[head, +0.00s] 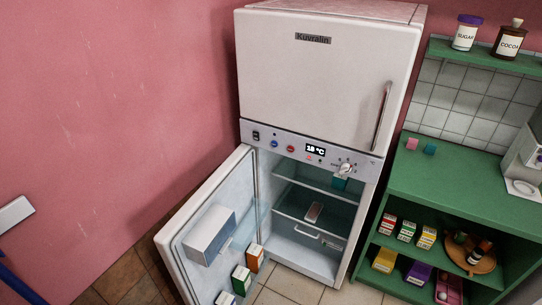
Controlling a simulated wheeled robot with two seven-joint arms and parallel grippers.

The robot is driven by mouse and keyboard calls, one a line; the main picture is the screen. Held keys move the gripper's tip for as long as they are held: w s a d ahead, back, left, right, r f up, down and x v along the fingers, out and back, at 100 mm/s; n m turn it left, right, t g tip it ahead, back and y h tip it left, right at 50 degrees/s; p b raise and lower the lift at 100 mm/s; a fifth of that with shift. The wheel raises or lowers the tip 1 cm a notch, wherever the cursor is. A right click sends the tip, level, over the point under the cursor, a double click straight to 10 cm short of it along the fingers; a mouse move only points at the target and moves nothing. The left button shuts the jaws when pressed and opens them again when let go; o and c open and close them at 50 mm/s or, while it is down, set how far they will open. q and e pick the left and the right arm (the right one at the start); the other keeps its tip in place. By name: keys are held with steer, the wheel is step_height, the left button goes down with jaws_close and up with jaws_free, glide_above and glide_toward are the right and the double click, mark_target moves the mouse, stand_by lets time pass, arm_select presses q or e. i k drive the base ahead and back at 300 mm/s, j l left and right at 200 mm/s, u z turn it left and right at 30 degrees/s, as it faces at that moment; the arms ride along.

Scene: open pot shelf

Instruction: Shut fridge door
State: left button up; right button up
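A white fridge (318,72) stands against the pink wall in the head view. Its upper door is shut. Its lower fridge door (172,243) is open, swung out to the left, with its inner side showing. The door carries a white box-like compartment (209,234) and several small cartons, one of them orange (255,257). The lower end of the door runs out of the picture. Neither of my grippers is in view.
A green shelf unit (462,186) stands close on the fridge's right, holding several cartons and a round wooden tray (480,267). Jars stand on a wall shelf above. Tiled floor (125,275) shows left of the door. A white object (14,214) is at the left edge.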

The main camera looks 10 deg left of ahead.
mark_target(228, 198)
steer(key=l+u, duration=0.3)
steer(key=u, duration=0.15)
steer(key=k+l+u, duration=0.15)
steer(key=l+u, duration=0.15)
steer(key=u, duration=0.15)
